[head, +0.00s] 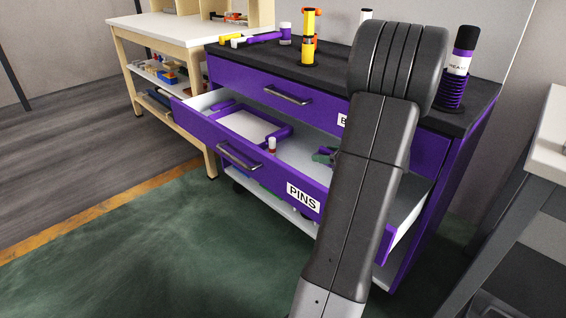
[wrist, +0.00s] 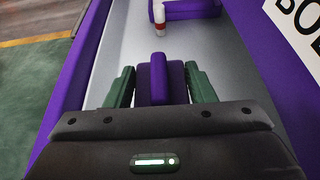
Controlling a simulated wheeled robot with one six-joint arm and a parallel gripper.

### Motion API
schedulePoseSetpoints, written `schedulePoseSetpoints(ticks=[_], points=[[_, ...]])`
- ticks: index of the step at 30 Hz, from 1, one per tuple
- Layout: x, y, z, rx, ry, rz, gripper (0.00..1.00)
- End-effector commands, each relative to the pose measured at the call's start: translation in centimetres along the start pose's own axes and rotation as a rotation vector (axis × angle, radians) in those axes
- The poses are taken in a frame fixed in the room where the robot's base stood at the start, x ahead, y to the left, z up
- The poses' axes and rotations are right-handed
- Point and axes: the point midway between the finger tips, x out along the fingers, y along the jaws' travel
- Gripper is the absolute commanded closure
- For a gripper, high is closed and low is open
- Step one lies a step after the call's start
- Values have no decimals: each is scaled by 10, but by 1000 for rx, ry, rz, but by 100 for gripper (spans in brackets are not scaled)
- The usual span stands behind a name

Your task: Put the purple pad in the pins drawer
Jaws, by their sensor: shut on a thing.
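The purple pad (wrist: 158,72) is between the green fingers of my gripper (wrist: 160,88) in the wrist view. My gripper is shut on it, over the drawer's grey floor. The pins drawer (head: 205,132) is pulled open and has a white PINS label on its purple front. In the head view, part of my gripper (head: 325,156) shows inside the drawer outline, left of my arm, which hides the drawer's right part. I cannot tell whether the pad touches the drawer floor.
The drawer holds a purple frame-shaped piece (head: 282,133) and a small white-and-red item (head: 272,145). The BO... drawer (head: 240,80) above is closed. On the dark top (head: 335,62) stand a yellow tool (head: 308,35) and a dark bottle (head: 460,50). A wooden bench (head: 150,30) stands left.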

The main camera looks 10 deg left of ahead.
Motion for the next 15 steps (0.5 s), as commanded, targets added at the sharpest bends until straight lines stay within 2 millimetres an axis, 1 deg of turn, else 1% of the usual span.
schedulePoseSetpoints(ticks=[5, 9, 15], points=[[7, 0, -19, -1, 1, 5, 73], [16, 0, -42, -1, 1, 6, 73], [24, 0, -60, -1, 0, 5, 73]])
